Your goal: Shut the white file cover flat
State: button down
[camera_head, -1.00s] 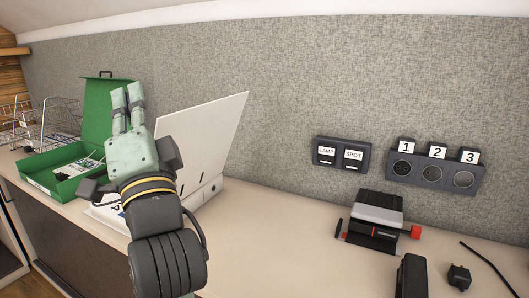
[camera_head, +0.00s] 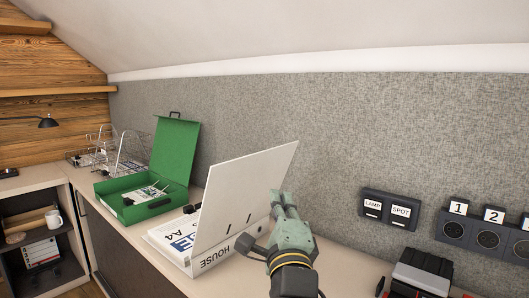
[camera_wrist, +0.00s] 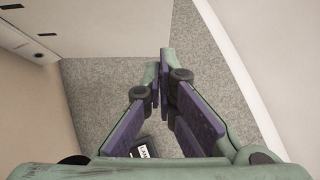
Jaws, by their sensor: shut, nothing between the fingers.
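The white file (camera_head: 215,255) lies on the counter with paper labelled A4 inside and HOUSE on its spine. Its white cover (camera_head: 245,195) stands raised, leaning up and to the right. My gripper (camera_head: 283,200) is shut and empty, just right of the cover in the head view, fingers pointing up. I cannot tell whether it touches the cover. In the wrist view, the fingertips (camera_wrist: 160,70) are close together, and the white cover (camera_wrist: 30,28) shows at the upper left.
An open green box (camera_head: 140,190) stands left of the file, with wire baskets (camera_head: 120,150) behind it. A LAMP and SPOT switch panel (camera_head: 389,208) is on the grey wall. A black and grey device (camera_head: 422,272) sits at the right on the counter.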

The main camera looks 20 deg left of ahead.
jog(key=p, duration=0.3)
send_near(262, 157)
jog(key=w+d, duration=0.2)
jog(key=w, duration=0.1)
jog(key=a, duration=0.1)
jog(key=w+a+r, duration=0.1)
jog(key=a, duration=0.1)
jog(key=shift+w+a+p, duration=0.25)
jog(key=shift+a+p, duration=0.05)
jog(key=shift+p, duration=0.1)
jog(key=shift+a+r, duration=0.1)
jog(key=shift+r, duration=0.05)
